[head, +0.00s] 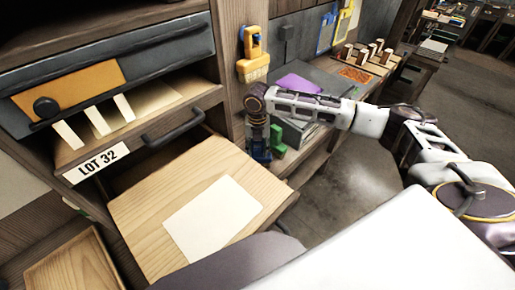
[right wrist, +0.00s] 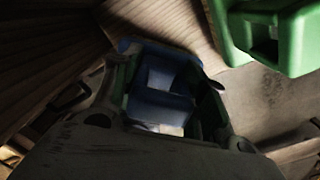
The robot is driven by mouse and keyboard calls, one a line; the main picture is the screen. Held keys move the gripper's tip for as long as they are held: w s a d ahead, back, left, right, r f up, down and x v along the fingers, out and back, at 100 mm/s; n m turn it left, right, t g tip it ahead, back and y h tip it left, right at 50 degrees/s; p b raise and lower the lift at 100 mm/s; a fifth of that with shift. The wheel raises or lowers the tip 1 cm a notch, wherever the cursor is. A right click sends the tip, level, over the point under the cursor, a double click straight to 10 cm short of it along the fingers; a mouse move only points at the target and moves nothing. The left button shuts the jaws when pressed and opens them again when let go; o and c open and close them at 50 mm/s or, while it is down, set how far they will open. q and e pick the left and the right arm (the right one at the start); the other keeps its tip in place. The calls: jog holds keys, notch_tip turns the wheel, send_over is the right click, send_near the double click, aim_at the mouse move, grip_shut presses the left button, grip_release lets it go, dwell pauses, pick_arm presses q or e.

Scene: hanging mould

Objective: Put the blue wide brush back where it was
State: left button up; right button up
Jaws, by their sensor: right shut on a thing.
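The blue wide brush (head: 259,155) is low beside the wooden upright, below my right wrist. My right gripper (head: 258,143) points down and is shut on it. In the right wrist view the blue brush (right wrist: 160,95) fills the space between the dark fingers of my right gripper (right wrist: 165,112). Whether the brush hangs on a peg or touches the wood behind it is hidden. A green hanging piece (head: 277,142) is just to its right; it also shows in the right wrist view (right wrist: 285,35). My left gripper is not in view.
A yellow brush (head: 253,55) hangs higher on the upright. An open drawer board with a white sheet (head: 213,213) lies left of the gripper. A workbench holds a purple item (head: 297,84) and several wooden blocks behind my arm. A shelf is labelled LOT 32 (head: 97,163).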

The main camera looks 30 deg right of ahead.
jog(key=shift+f, duration=0.2)
jog(key=o, duration=1)
jog(key=shift+f, duration=0.1)
jog(key=shift+r, duration=3.9)
